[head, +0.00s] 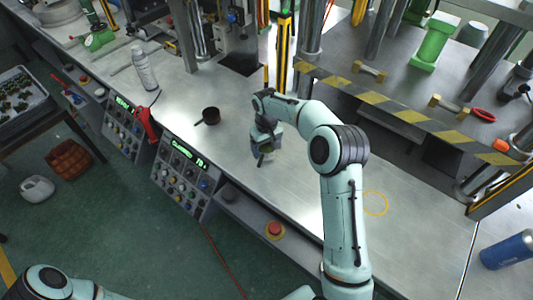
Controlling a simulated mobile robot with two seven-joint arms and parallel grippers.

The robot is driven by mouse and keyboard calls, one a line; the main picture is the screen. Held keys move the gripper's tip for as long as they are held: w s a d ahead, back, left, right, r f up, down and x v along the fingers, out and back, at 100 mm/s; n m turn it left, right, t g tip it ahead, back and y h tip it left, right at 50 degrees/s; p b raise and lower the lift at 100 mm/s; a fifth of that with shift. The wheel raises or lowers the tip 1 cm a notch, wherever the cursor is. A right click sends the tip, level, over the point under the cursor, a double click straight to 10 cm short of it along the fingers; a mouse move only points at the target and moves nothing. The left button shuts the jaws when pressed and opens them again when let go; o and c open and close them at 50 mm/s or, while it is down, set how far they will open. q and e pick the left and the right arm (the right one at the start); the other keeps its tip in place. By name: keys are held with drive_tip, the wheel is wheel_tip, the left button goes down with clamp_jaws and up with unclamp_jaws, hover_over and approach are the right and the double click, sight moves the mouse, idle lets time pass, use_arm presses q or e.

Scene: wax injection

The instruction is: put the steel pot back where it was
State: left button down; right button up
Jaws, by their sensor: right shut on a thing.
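My right gripper (265,153) is over the middle of the steel bench, its arm reaching up from the lower right. It is shut on a grey metal thing that appears to be the steel pot; the gripper hides most of it, and I cannot tell whether it touches the bench. A small dark pot with a handle (210,115) stands on the bench to the left of the gripper. A thin yellow ring (375,204) is marked on the bench right of my right arm. My left gripper is out of view; only part of that arm shows at lower left.
A white spray bottle (144,68) and a red-handled tool (147,124) are on the left. Control panels (182,171) and a red button (275,229) line the bench front. A striped bar (408,115) crosses behind. A blue can (507,250) is at far right.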

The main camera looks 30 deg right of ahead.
sight(267, 154)
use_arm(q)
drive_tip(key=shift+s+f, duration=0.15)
use_arm(e)
drive_tip(key=shift+f, duration=1.75)
drive_tip(key=shift+f, duration=0.1)
drive_tip(key=o, duration=1.2)
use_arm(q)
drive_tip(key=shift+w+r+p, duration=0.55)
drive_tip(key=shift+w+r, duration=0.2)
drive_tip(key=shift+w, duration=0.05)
use_arm(e)
wheel_tip(267, 154, up, 12)
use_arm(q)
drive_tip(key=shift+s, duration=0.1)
use_arm(e)
drive_tip(key=shift+s, duration=0.1)
